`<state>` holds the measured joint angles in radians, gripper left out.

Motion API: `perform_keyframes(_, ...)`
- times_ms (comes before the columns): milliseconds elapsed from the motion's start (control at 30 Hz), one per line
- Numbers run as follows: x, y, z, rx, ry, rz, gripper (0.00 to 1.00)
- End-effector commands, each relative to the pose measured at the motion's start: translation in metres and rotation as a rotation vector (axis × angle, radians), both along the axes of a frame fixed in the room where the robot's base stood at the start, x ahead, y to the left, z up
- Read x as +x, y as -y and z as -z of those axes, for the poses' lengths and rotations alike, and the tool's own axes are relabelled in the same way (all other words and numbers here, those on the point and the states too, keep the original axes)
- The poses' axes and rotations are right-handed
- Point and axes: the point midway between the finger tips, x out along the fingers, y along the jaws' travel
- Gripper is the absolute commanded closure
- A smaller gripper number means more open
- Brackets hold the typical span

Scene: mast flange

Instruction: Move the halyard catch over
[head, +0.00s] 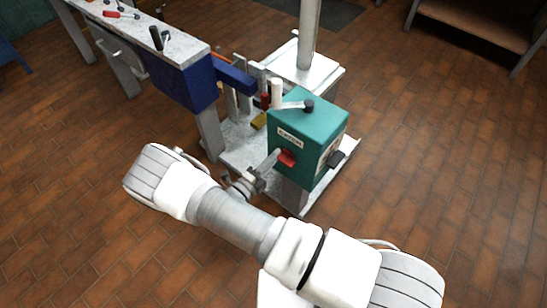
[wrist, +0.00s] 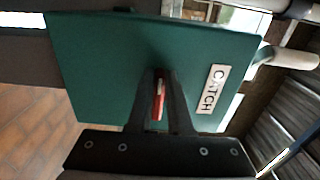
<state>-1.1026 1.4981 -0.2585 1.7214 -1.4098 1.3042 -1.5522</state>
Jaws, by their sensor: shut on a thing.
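The halyard catch is a teal box (head: 318,127) on a grey post, with a white label reading "CATCH" on its face. Its red lever (head: 287,157) sticks out of the face below the label. In the wrist view the teal face (wrist: 100,65) fills the middle, with the label (wrist: 213,89) to the right. My gripper (head: 274,157) is at the face, shut on the red lever, which shows as a red strip (wrist: 159,100) between the dark fingers (wrist: 160,85). The fingers hide most of the lever.
On the box's top are a lever with a black knob (head: 308,105) and a white upright cylinder (head: 276,93). A black knob (head: 336,159) sits on its right side. A mast (head: 310,35) stands behind, and a workbench (head: 165,45) with tools is at left. Tiled floor at right is clear.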

Motion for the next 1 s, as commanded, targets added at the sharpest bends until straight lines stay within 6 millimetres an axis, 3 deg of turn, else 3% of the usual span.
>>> perform_keyframes(333,-0.002,0.000,0.001,-0.004,-0.005,0.001,1.00)
perform_keyframes(367,-0.002,0.000,0.001,-0.004,-0.005,0.001,0.81)
perform_keyframes(533,-0.001,0.000,0.001,-0.003,-0.004,0.001,0.53)
perform_keyframes(833,-0.001,-0.001,0.000,-0.002,-0.003,0.000,0.53)
perform_keyframes(1000,-0.014,-0.012,-0.001,-0.001,-0.002,-0.003,0.53)
